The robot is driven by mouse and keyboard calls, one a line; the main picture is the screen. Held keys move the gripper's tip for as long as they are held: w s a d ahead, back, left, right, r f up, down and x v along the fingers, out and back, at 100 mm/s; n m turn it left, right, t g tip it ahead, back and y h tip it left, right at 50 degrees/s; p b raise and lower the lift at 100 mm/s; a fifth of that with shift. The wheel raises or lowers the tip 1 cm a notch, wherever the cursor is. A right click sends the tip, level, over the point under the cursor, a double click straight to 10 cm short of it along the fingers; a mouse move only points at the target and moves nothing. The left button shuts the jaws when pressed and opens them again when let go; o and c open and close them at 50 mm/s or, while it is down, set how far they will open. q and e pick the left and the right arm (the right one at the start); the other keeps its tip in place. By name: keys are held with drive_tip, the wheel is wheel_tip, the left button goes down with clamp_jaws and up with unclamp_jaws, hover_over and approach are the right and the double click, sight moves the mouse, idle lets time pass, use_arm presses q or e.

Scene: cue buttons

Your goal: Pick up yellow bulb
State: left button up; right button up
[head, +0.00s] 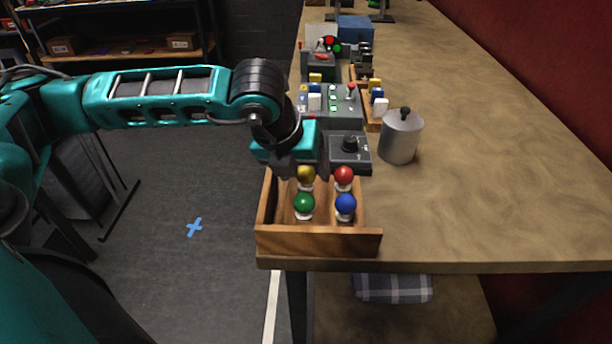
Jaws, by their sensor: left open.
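The yellow bulb (306,175) stands in the far left part of the wooden box (318,243) at the table's near left edge. A red bulb (344,176) is to its right, a green bulb (303,204) in front of it and a blue bulb (345,205) at the front right. My left gripper (294,170) is open, just above and partly behind the yellow bulb, with its fingers close to it. I cannot tell whether they touch it. My right gripper is not in view.
A dark box with a knob (350,148) sits right behind the wooden box. A grey metal canister (401,137) stands to its right. A control panel with buttons (332,104) is farther back. The right side of the table (500,170) is clear.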

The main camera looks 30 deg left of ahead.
sight(304, 170)
use_arm(q)
drive_tip(key=shift+w+f, duration=0.15)
drive_tip(key=shift+f, duration=0.25)
drive_tip(key=c, duration=1.1)
wheel_tip(304, 170, up, 20)
drive_tip(key=shift+r+p, duration=0.1)
drive_tip(key=shift+p, duration=0.7)
